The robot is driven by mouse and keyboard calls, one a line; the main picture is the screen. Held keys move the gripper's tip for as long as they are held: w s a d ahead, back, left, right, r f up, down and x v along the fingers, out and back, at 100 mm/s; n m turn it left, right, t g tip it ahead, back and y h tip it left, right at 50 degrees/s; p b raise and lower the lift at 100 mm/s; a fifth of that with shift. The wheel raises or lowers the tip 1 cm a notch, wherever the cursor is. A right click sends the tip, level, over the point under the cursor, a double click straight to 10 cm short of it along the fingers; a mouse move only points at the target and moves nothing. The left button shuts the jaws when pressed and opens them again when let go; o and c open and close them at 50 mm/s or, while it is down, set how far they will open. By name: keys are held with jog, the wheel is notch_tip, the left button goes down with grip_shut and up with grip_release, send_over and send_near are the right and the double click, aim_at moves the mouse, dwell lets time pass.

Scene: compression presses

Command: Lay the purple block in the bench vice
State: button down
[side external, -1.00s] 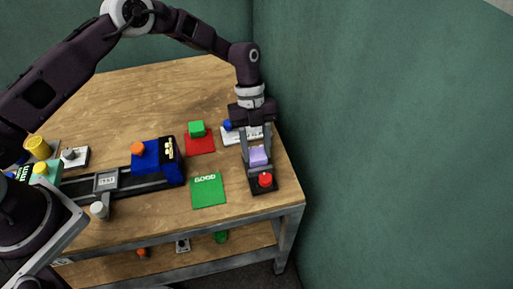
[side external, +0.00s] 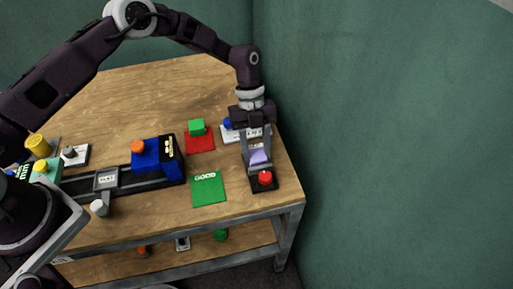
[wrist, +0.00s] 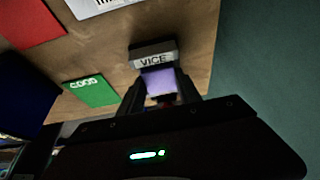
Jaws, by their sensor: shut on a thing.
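The purple block (side external: 259,157) is held between the two fingers of my gripper (side external: 257,158), at the bench vice. The vice (side external: 263,183) is a dark base with a red knob (side external: 265,177) at the right end of the table. In the side view a grey part of the vice hides the block's lower side. In the wrist view the block (wrist: 159,82) lies between the fingertips (wrist: 158,90), right beside the vice's plate marked VICE (wrist: 153,57). I cannot tell whether the block touches the vice's bed.
A green GOOD mat (side external: 208,189) lies left of the vice. A red mat (side external: 200,143) with a green block (side external: 197,127) and a white labelled plate (side external: 233,134) lie behind. A blue press (side external: 150,160) stands further left. The teal wall (side external: 390,150) is close on the right.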

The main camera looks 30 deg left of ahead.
jog(key=shift+f, duration=0.1)
jog(key=c, duration=0.7)
grip_release()
jog(key=shift+c, duration=0.2)
jog(key=v, duration=0.7)
jog(key=s+a+r+n+t+y, duration=0.1)
jog(key=s+a+r+n+t, duration=0.2)
jog(key=r, duration=0.5)
jog(key=s+a+r+n+y, duration=0.1)
jog(key=s+a+r+n, duration=0.2)
jog(key=s+r+n, duration=0.4)
jog(key=s+a+r+n+t+y, duration=0.1)
jog(key=s+a+r+n+t, duration=0.15)
jog(key=r, duration=0.75)
jog(key=s+a+n+t, duration=0.1)
jog(key=s+a+n, duration=0.1)
jog(key=s+n, duration=0.5)
jog(key=s+a+n+t, duration=0.2)
jog(key=s+n, duration=0.5)
jog(key=s, duration=0.4)
jog(key=shift+a+r, duration=0.3)
jog(key=shift+a, duration=0.5)
